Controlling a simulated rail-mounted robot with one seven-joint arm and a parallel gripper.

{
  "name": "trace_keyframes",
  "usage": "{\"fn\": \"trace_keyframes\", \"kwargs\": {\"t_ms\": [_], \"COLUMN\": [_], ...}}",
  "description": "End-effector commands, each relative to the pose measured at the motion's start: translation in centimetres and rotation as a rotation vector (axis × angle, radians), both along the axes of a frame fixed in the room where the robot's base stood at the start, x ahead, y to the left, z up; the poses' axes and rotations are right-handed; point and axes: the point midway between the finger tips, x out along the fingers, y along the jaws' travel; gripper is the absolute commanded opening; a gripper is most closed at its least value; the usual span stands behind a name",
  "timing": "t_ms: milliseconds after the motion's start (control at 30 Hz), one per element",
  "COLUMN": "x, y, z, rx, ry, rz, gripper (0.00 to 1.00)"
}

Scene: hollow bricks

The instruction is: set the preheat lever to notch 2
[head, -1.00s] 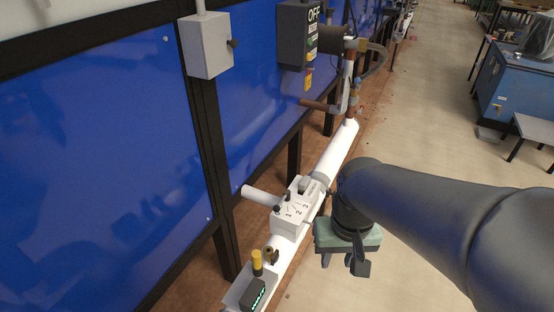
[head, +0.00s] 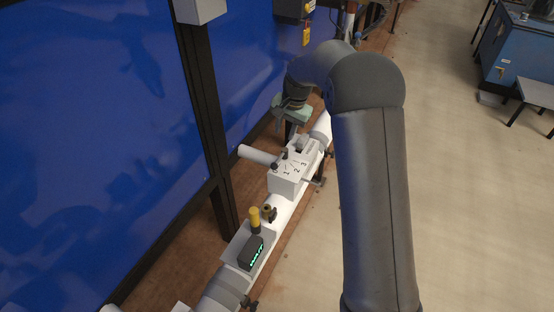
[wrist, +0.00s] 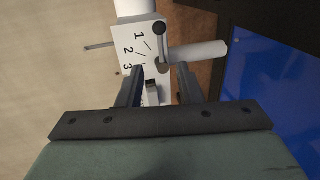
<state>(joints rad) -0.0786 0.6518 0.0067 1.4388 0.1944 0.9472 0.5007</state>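The preheat lever (wrist: 160,45) is a dark bar with a ball knob on a white box (head: 288,184) marked 1, 2, 3. In the wrist view its ball end lies beside the 1, toward the side pipe, and its hub is nearer my gripper. The small lever (head: 280,160) also shows in the head view. My gripper (head: 285,131) is above the far end of the box, fingers pointing down. In the wrist view my gripper (wrist: 160,69) is open, its fingertips either side of the hub in the picture. I see no contact with the lever.
A grey block (wrist: 151,90) on the box shows between the fingers. A white stub pipe (head: 258,156) sticks out left. A yellow-capped fitting (head: 254,219) and a black display (head: 251,252) sit nearer on the pipe. A blue panel (head: 90,130) stands left; open floor lies right.

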Motion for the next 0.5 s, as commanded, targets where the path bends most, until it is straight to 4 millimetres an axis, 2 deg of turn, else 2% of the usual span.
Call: {"fn": "trace_keyframes", "kwargs": {"t_ms": [100,500], "x": [0.2,1.0], "y": [0.5,1.9], "z": [-2.7,-11.0], "rx": [0.000,0.000], "ry": [0.004,0.003], "rz": [0.001,0.003], "gripper": [0.33,0.33]}}
